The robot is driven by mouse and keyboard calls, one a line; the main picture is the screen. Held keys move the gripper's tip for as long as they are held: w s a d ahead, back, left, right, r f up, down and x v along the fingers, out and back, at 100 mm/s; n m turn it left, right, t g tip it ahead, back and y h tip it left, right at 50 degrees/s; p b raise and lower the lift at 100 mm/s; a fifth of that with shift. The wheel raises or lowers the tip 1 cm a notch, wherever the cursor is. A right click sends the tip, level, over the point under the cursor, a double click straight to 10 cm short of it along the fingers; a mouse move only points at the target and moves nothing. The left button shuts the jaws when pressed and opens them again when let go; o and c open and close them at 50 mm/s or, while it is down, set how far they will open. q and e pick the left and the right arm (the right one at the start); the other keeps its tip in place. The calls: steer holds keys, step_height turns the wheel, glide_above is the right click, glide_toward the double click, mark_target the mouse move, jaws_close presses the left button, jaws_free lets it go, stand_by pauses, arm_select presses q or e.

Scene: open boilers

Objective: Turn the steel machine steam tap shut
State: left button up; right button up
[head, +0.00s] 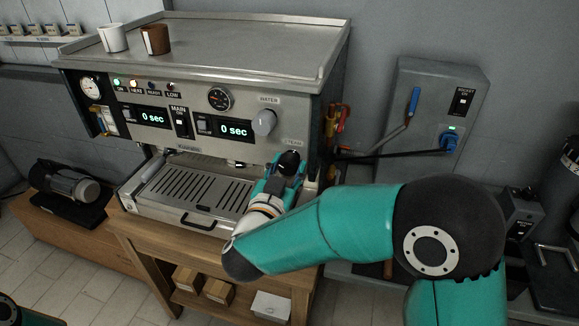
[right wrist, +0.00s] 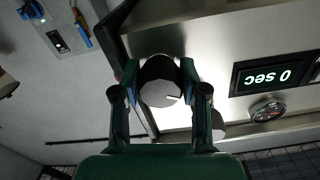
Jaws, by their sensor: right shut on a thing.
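The steel machine (head: 205,70) stands on a wooden bench, with its front panel facing me. Its steam tap (head: 289,160) is a dark round knob under the STEAM label at the panel's lower right. My right gripper (head: 283,170) is at this knob and hides part of it. In the right wrist view the steam tap (right wrist: 161,88) sits between the two fingers of my right gripper (right wrist: 160,75), which are shut on its sides. A pale mark shows on the knob's face, pointing right in that view. My left gripper is not in view.
The grey water knob (head: 264,122) is just above and left of the steam tap. The drip tray (head: 190,190) lies below. Two cups (head: 155,40) stand on top. A grey wall box (head: 432,110) with a blue plug and cable is to the right.

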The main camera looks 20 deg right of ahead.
steer(key=shift+d, duration=0.1)
steer(key=shift+f+m+b, duration=0.2)
steer(key=shift+m+b, duration=0.2)
steer(key=shift+b, duration=0.45)
steer(key=m+b, duration=0.9)
steer(key=b, duration=0.3)
steer(key=shift+f, duration=0.1)
steer(key=shift+a+r+m+b, duration=0.1)
steer(key=shift+r+m+b, duration=0.05)
steer(key=shift+m+b, duration=0.6)
steer(key=shift+a+r+m+b, duration=0.1)
steer(key=shift+m+b, duration=0.55)
steer(key=shift+b, duration=0.1)
steer(key=o, duration=1.2)
steer(key=shift+d, duration=0.1)
steer(key=shift+c, duration=0.2)
steer(key=shift+r, duration=0.1)
